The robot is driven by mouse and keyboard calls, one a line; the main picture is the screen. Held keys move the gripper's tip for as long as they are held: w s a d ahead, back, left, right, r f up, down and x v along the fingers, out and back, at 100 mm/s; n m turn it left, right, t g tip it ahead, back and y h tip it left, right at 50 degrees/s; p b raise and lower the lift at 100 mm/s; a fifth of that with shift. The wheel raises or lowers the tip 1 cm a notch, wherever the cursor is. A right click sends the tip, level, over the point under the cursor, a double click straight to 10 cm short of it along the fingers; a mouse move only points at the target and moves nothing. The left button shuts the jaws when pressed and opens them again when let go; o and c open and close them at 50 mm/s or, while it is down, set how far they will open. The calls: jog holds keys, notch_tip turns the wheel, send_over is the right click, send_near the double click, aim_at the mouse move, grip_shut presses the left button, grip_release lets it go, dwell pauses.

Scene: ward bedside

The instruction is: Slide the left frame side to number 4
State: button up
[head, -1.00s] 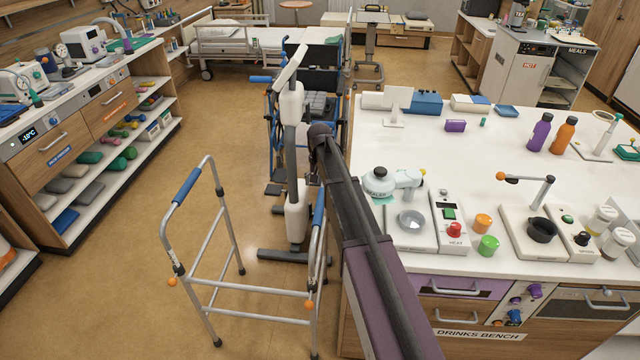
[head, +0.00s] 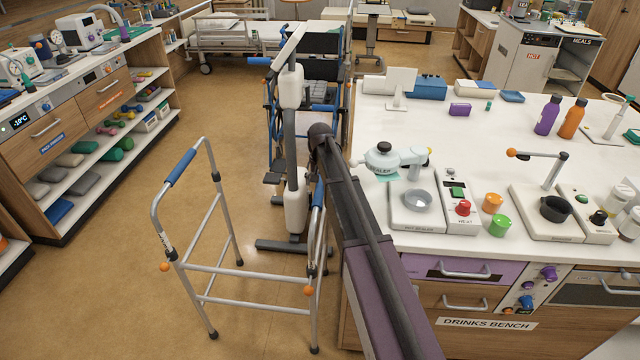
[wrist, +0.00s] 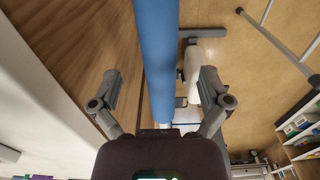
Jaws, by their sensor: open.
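The walking frame (head: 222,272) stands upright on the floor in the head view, silver with blue hand grips. Its picture-left side has a blue grip (head: 181,167) and an orange knob (head: 165,267) low on the front leg. Its picture-right side has a blue grip (head: 319,194), partly behind my arm, and another orange knob (head: 308,290). No numbers can be read on the legs. In the wrist view my gripper (wrist: 160,82) is open, its fingers on either side of a blue bar (wrist: 155,45). Whether they touch it cannot be told. My fingers are hidden in the head view.
The drinks bench (head: 486,323) stands close on the right, with heaters and bottles on top. A grey-white lifting stand (head: 292,150) and a blue wheelchair (head: 322,85) are just behind the frame. Open floor (head: 100,270) lies left, before a shelf unit (head: 60,190).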

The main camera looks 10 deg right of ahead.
jog(key=shift+f+b, duration=0.95)
jog(key=shift+f, duration=0.35)
jog(key=c, duration=1.3)
jog(key=shift+r, duration=0.1)
jog(key=shift+r+p, duration=2.5)
jog(key=shift+p, duration=0.1)
jog(key=o, duration=1.3)
